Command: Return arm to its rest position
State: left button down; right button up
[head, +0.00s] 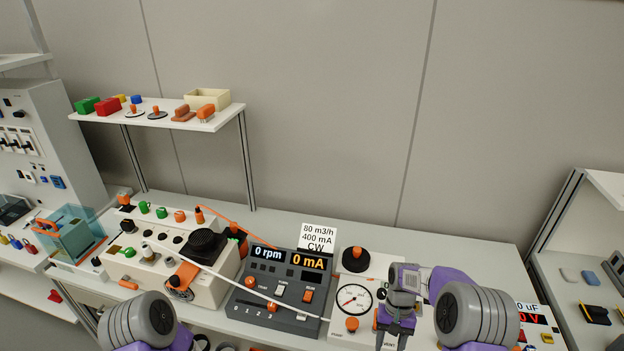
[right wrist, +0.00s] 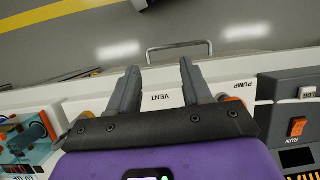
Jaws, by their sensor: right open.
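My right gripper (head: 393,341) points down at the front of the bench, beside the gauge panel (head: 337,318). In the right wrist view its two grey fingers (right wrist: 160,82) are apart with nothing between them. They are over a white panel (right wrist: 165,99) with VENT and PUMP lettering and reach toward the bench's front edge. My left arm shows only as a grey joint at the bottom left of the head view. Its gripper is out of the picture.
A control box (head: 277,293) reading 0 rpm and 0 mA stands left of my right gripper. A black knob (head: 356,259) sits behind it. A white cable (head: 245,283) crosses the bench. A metal handle (right wrist: 180,46) juts out over open floor. A raised shelf (head: 155,118) holds small parts.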

notch_tip(320, 180, down, 6)
jog(key=a, duration=0.2)
jog(key=s+a+f+t+y, duration=0.1)
jog(key=s+a+f, duration=0.2)
jog(key=s, duration=0.2)
jog(key=s+a+f+t+y, duration=0.1)
jog(key=s+a+f+t, duration=0.1)
jog(key=s, duration=0.4)
jog(key=s+a+f+t+y+b, duration=0.1)
jog(key=s+a+f, duration=0.3)
jog(key=s, duration=0.2)
jog(key=shift+s, duration=0.1)
